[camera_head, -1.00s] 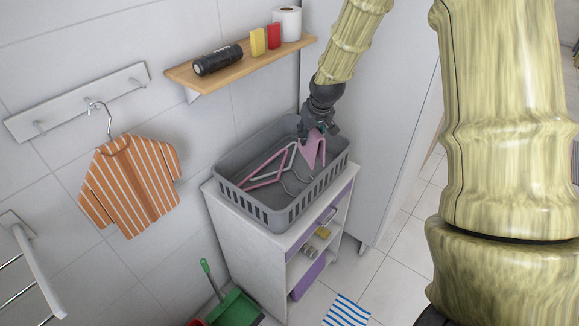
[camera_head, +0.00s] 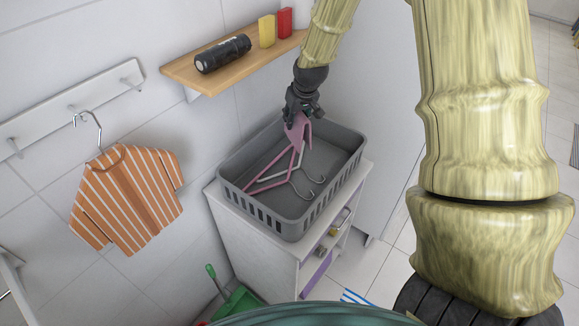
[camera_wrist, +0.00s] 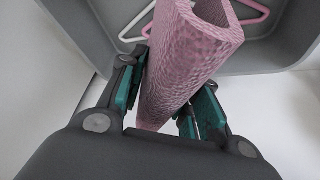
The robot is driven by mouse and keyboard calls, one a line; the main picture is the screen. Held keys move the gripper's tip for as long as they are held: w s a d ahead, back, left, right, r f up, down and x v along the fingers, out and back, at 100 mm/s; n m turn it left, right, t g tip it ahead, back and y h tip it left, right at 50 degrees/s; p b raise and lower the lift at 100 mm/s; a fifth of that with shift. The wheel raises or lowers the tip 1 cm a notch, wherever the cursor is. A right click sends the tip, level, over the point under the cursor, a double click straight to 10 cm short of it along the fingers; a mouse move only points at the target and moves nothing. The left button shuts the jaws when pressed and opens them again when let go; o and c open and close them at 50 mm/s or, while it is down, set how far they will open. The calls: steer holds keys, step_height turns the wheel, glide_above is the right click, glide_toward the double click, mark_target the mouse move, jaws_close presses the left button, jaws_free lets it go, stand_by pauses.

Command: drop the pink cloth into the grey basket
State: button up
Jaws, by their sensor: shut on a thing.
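The pink cloth (camera_head: 298,126) hangs from my gripper (camera_head: 302,108) over the back part of the grey basket (camera_head: 232,196). In the wrist view the cloth (camera_wrist: 180,65) is a folded, textured pink piece between the two fingers of my gripper (camera_wrist: 165,112), which are shut on it. The basket (camera_wrist: 105,25) shows behind the cloth there. The basket stands on a white cabinet. I cannot tell whether the cloth's lower end touches anything in the basket.
Pink and white hangers (camera_head: 290,172) lie in the basket. Above it, a wooden shelf (camera_head: 190,75) holds a black bottle (camera_head: 222,54), a yellow box (camera_head: 267,31) and a red box (camera_head: 285,23). A striped shirt (camera_head: 128,200) hangs at the left.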

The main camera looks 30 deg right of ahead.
mark_target(306, 125)
step_height(306, 125, down, 11)
steer(key=b, duration=0.5)
steer(key=shift+s+d, duration=0.4)
steer(key=shift+r, duration=0.1)
steer(key=o, duration=1.1)
steer(key=shift+r, duration=0.1)
steer(key=shift+v, duration=5.9)
steer(key=shift+s, duration=0.15)
